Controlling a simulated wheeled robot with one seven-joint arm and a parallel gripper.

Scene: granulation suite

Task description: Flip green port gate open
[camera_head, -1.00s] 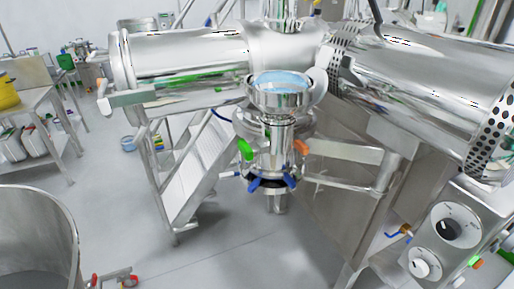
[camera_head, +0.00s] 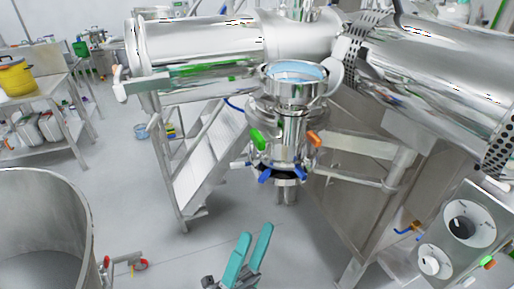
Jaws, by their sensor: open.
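The green port gate handle (camera_head: 258,139) sticks out on the left side of the steel port column (camera_head: 288,128), under the round bowl-like top with a bluish inside. An orange handle (camera_head: 314,138) is on the column's right side. Blue handles (camera_head: 266,175) sit lower on the same column. My gripper (camera_head: 256,242) shows at the bottom middle with two teal fingers pointing up. It is open and empty, below the column in the picture and apart from it.
A large steel drum (camera_head: 40,225) stands at lower left. Steel steps (camera_head: 205,165) are left of the column. A dial panel (camera_head: 462,232) is at lower right. Large steel cylinders flank the column.

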